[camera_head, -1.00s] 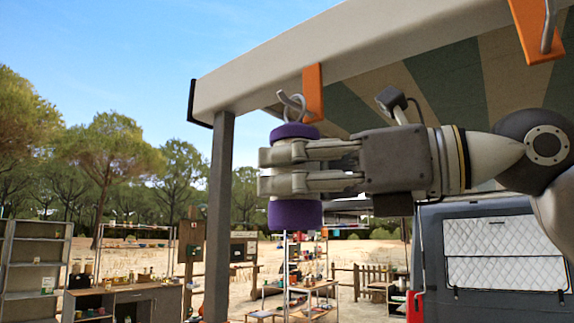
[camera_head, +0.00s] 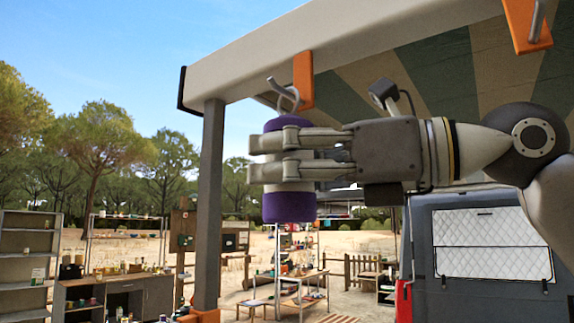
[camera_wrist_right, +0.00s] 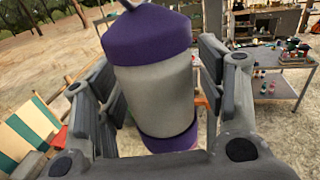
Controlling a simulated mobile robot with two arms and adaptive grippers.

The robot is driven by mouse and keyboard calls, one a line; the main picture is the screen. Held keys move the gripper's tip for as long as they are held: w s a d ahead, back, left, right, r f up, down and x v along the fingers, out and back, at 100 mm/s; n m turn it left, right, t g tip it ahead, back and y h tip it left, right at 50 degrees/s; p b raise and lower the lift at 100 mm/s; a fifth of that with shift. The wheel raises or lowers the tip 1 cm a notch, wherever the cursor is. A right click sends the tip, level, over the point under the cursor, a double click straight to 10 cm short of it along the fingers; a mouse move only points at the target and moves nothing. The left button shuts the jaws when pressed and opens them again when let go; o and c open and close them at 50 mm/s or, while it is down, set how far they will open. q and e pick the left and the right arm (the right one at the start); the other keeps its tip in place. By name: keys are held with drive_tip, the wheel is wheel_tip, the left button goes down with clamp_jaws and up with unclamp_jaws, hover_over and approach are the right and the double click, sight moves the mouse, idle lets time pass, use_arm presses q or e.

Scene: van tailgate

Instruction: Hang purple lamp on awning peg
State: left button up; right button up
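The purple lamp (camera_head: 290,206) has purple ends, a pale grey body and a metal hook (camera_head: 270,84) on top. It is upright below an orange bracket (camera_head: 303,76) on the awning beam. The lamp's hook overlaps the bracket's metal peg in the head view, and the exact contact is hard to tell. My right gripper (camera_head: 268,158) is around the lamp's body, its near finger hiding part of it. In the right wrist view the lamp (camera_wrist_right: 158,92) stands between the fingers (camera_wrist_right: 165,85), with a gap on its right side; the gripper looks open. My left gripper is not in view.
The awning beam (camera_head: 370,38) runs above, with a grey post (camera_head: 209,200) left of the lamp. Another orange bracket (camera_head: 524,24) is at upper right. The dark van (camera_head: 480,255) stands at right. Shelves and workbenches are in the background.

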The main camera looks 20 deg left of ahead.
idle(0.3)
drive_tip(key=d, duration=0.4)
drive_tip(key=s+d, duration=0.1)
drive_tip(key=d, duration=0.7)
drive_tip(key=shift+s, duration=0.35)
